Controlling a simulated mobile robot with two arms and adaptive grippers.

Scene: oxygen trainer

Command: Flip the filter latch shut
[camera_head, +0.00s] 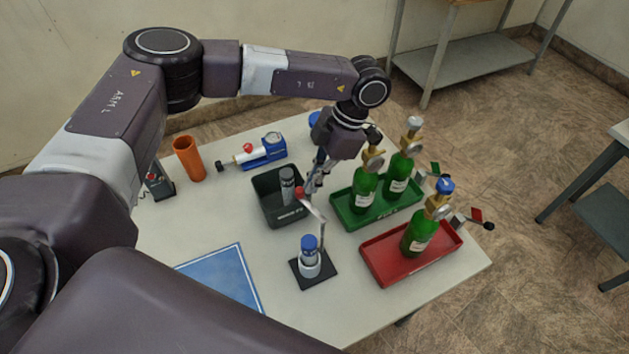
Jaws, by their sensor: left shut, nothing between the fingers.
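The filter stand has a black base plate (329,268) at the front middle of the table. A white filter with a blue cap (309,243) stands upright on it. The latch (314,210) is a pale lever that rises from the stand and slants up to the left, ending in a red tip (298,192). My left gripper (311,187) points down, shut and empty, just right of the red tip. I cannot tell whether it touches the lever. My right gripper does not show.
A dark bin (268,207) holding a grey cylinder is behind and left. A green tray (352,219) and a red tray (383,272) with green bottles stand right. A blue device (264,155), orange cup (189,160) and blue mat (222,280) are left.

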